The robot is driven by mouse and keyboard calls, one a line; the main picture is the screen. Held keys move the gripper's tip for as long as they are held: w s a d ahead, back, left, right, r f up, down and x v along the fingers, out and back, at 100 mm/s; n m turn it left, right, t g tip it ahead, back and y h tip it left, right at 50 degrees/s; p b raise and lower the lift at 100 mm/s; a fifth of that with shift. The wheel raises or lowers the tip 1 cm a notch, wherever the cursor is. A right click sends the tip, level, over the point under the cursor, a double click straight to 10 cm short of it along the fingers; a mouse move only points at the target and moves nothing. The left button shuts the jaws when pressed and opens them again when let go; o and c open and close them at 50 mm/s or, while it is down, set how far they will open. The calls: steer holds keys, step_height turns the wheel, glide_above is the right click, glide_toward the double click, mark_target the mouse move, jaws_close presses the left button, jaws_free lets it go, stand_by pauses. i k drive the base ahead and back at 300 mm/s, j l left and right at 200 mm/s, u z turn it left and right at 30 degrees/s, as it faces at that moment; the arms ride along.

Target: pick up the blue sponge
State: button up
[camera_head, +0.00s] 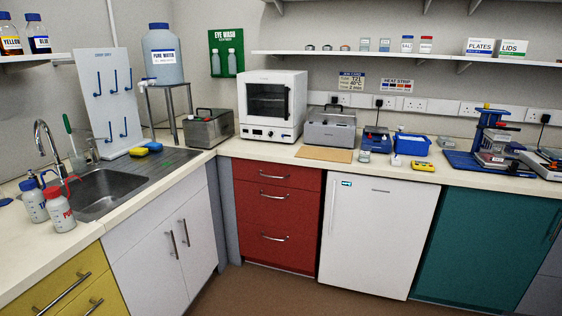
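A small blue block that looks like the blue sponge (154,147) lies on the drainer beside the sink, at the left. A yellow sponge-like block (138,152) lies just to its left and nearer to me. The two are close together; I cannot tell whether they touch. My gripper is not in view.
The sink (100,192) with its tap (45,145) and two wash bottles (58,207) are in front and left. A white drip rack (103,100) stands behind the sponges. A stand with a water container (162,55) and a metal bath (209,129) are right.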

mark_target(156, 146)
steer(key=i+l, duration=0.1)
steer(key=i, duration=0.75)
steer(key=i+l, duration=0.15)
steer(key=i, duration=0.7)
steer(key=i+l+u, duration=0.1)
steer(key=i+u, duration=0.35)
steer(key=i+l+u, duration=0.25)
steer(key=u, duration=0.15)
steer(key=i+l+u, duration=0.65)
steer(key=l+u, duration=0.2)
steer(key=i+l+u, duration=0.25)
steer(key=l, duration=0.15)
steer(key=l+u, duration=0.25)
steer(key=l, duration=0.15)
steer(key=i+l+u, duration=0.1)
steer(key=l+u, duration=0.15)
steer(key=l, duration=0.2)
